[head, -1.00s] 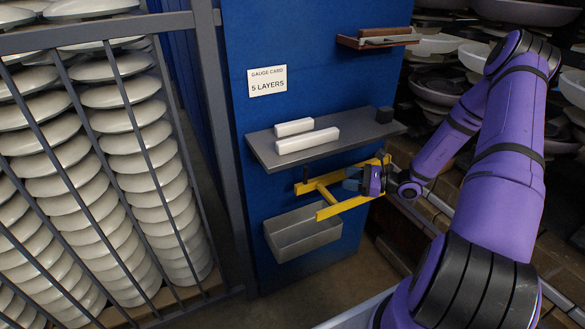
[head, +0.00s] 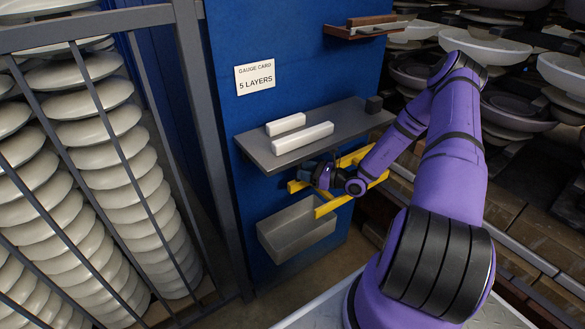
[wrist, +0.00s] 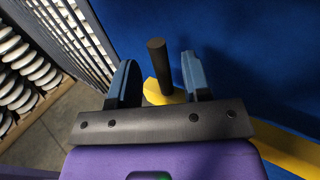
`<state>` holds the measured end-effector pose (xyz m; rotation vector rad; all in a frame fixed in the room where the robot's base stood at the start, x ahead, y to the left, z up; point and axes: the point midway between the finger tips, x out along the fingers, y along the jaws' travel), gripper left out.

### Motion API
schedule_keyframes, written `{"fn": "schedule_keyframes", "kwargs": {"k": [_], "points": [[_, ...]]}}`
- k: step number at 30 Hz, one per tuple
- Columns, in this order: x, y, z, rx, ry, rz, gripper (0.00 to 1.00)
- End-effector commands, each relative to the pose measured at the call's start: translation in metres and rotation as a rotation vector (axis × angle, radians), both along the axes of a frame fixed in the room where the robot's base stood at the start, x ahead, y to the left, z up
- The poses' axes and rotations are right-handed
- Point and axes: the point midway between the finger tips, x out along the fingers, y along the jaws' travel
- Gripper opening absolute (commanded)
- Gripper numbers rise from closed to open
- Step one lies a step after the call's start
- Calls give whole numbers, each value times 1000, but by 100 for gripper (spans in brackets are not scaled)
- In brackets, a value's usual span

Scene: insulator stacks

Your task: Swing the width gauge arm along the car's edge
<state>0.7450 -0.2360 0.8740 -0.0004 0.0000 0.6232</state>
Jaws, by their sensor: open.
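The yellow width gauge arm (head: 331,206) is mounted low on the blue panel, below the grey shelf; its middle is partly hidden by my arm. My gripper (head: 309,172) is at its left part, beneath the shelf edge. In the wrist view, my gripper (wrist: 160,72) is open, with one blue finger on each side of a dark upright peg (wrist: 160,66). The peg appears to stand at the end of the yellow bar (wrist: 153,92). It is closer to the right finger, and I see a gap on both sides.
The grey shelf (head: 345,118) above holds two white blocks (head: 304,137) and a dark cube. A grey open bin (head: 298,232) hangs just below the gauge. A barred fence (head: 218,150) with insulator stacks stands on the left. More insulator stacks are at the right.

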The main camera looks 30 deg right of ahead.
Motion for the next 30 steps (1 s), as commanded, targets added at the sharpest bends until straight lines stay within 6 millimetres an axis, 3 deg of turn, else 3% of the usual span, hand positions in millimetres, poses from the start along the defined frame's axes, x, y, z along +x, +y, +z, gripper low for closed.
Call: {"fn": "schedule_keyframes", "kwargs": {"k": [9, 21, 27, 30], "points": [[33, 24, 0, 1, -1, 1, 44], [38, 27, 0, 0, 0, 0, 44], [38, 27, 0, 0, 0, 0, 0], [38, 27, 0, 0, 0, 0, 0]]}}
